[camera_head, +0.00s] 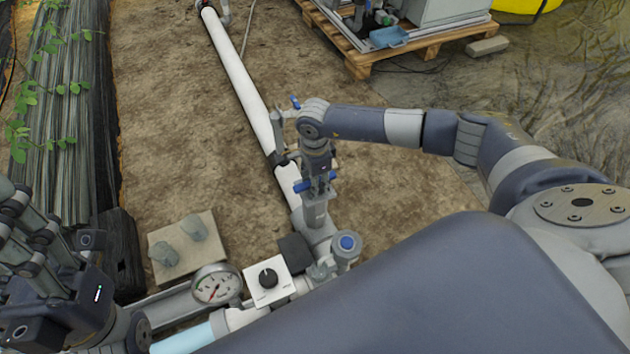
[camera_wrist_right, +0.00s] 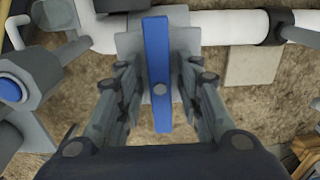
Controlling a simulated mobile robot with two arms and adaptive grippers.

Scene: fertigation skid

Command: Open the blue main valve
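The blue main valve has a straight blue handle (camera_wrist_right: 158,75) that stands lengthwise between the fingers of my right gripper (camera_wrist_right: 160,85) in the right wrist view. The fingers are apart, with a narrow gap showing on each side of the handle. In the head view, the ends of the blue handle (camera_head: 302,187) show at my right gripper (camera_head: 317,190), which points down over the valve on the white pipe (camera_head: 240,80). The fingers partly hide the valve there. My left gripper (camera_head: 25,225) is at the lower left, cut by the edge, away from the valve; its opening is unclear.
A round blue-capped fitting (camera_head: 347,242), a white box with a black knob (camera_head: 268,280) and a pressure gauge (camera_head: 217,284) sit near the valve. A pallet (camera_head: 430,45) with equipment stands at the top right. Bare soil lies left of the pipe.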

